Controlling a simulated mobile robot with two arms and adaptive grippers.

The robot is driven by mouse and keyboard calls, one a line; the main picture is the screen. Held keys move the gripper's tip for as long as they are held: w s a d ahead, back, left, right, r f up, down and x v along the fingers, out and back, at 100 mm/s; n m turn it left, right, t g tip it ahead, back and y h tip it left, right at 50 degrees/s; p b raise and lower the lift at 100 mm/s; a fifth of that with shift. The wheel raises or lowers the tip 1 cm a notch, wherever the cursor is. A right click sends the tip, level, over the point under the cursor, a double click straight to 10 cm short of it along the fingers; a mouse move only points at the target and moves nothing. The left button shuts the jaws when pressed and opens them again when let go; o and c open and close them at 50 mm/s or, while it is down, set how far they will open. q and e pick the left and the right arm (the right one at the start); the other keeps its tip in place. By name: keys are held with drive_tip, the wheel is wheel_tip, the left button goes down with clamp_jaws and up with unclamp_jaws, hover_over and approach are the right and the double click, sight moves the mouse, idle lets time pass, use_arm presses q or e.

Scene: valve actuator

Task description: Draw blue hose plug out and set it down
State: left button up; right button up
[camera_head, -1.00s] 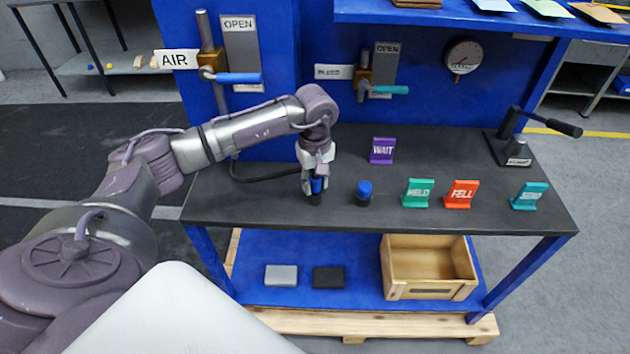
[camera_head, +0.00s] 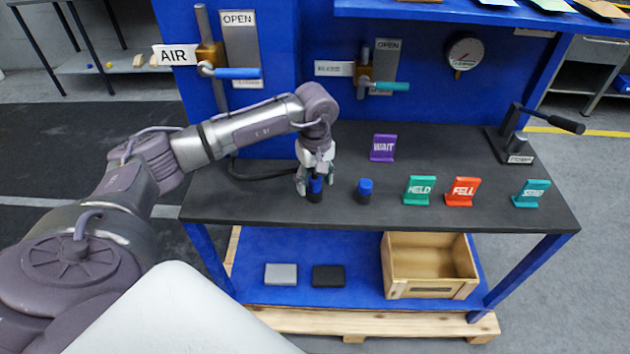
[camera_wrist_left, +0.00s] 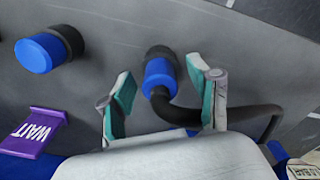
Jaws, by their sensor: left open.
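The blue hose plug (camera_head: 316,186) has a blue body and a dark lower end on the dark bench top. The black hose (camera_head: 262,177) runs from it to the left and back. In the left wrist view the plug (camera_wrist_left: 159,77) lies between the spread fingers, with the hose (camera_wrist_left: 185,115) curving away from it. My left gripper (camera_head: 315,184) is open around the plug, with gaps on both sides. It also shows in the left wrist view (camera_wrist_left: 165,98). A second blue and black piece (camera_head: 364,190) stands to the right, free of hose. My right gripper is not in view.
Purple WAIT (camera_head: 382,148), green HELD (camera_head: 419,190), red FELL (camera_head: 461,191) and teal (camera_head: 530,194) signs stand on the bench. A lever pump (camera_head: 515,147) is at the right. A wooden crate (camera_head: 430,291) sits on the lower shelf. The front right bench surface is clear.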

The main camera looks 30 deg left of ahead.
use_arm(q)
wheel_tip(320, 180, up, 12)
drive_tip(key=shift+f, duration=0.2)
idle(0.5)
